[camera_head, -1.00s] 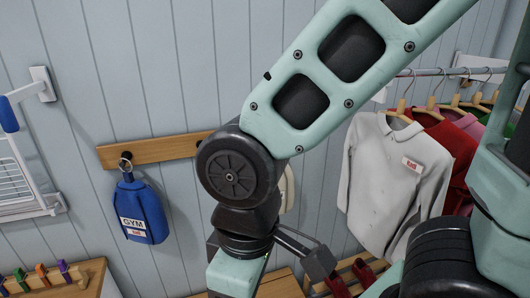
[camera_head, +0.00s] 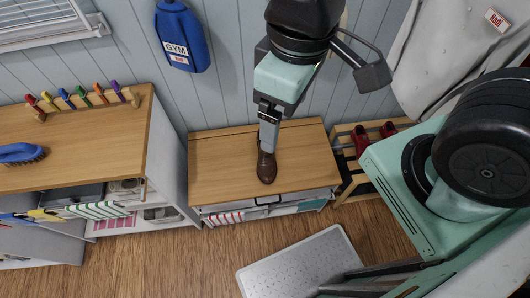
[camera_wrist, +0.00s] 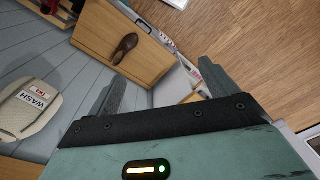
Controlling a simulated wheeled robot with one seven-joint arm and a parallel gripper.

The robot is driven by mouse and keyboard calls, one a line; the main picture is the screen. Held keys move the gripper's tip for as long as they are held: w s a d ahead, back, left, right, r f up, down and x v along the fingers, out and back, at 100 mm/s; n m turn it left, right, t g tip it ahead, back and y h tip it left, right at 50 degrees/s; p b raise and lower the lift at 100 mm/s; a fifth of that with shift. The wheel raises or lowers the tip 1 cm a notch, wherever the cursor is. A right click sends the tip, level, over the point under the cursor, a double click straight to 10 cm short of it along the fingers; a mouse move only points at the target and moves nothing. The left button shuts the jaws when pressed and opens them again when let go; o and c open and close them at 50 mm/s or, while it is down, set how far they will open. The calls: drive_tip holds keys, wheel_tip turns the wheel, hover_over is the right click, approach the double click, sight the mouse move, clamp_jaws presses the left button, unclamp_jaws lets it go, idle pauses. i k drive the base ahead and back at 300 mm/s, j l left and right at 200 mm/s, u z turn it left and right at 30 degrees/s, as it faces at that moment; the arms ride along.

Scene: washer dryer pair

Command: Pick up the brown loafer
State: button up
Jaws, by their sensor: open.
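The brown loafer (camera_head: 266,166) stands on top of the low wooden bench (camera_head: 215,165), toe toward the front edge. My gripper (camera_head: 268,128) hangs above the bench and in the head view overlaps the loafer's heel end. In the wrist view the loafer (camera_wrist: 125,47) lies whole on the bench top (camera_wrist: 95,30), well beyond the fingertips. My gripper (camera_wrist: 162,82) is open there, with nothing between its two fingers and a clear gap to the loafer.
A taller wooden cabinet (camera_head: 75,165) with a blue brush (camera_head: 20,153) stands left of the bench. A shoe rack (camera_head: 352,160) with red shoes (camera_head: 374,135) is at right. A grey perforated mat (camera_head: 300,265) lies on the floor. A blue GYM bag (camera_head: 181,35) hangs on the wall.

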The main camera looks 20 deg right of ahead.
sight(267, 169)
drive_tip(key=j+z, duration=0.15)
drive_tip(key=z, duration=1.7)
drive_tip(key=k+j+z, duration=0.15)
drive_tip(key=k+j, duration=0.2)
drive_tip(key=j, duration=0.25)
drive_tip(key=k+j+z, duration=0.15)
drive_tip(key=k+j, duration=0.25)
drive_tip(key=j, duration=0.1)
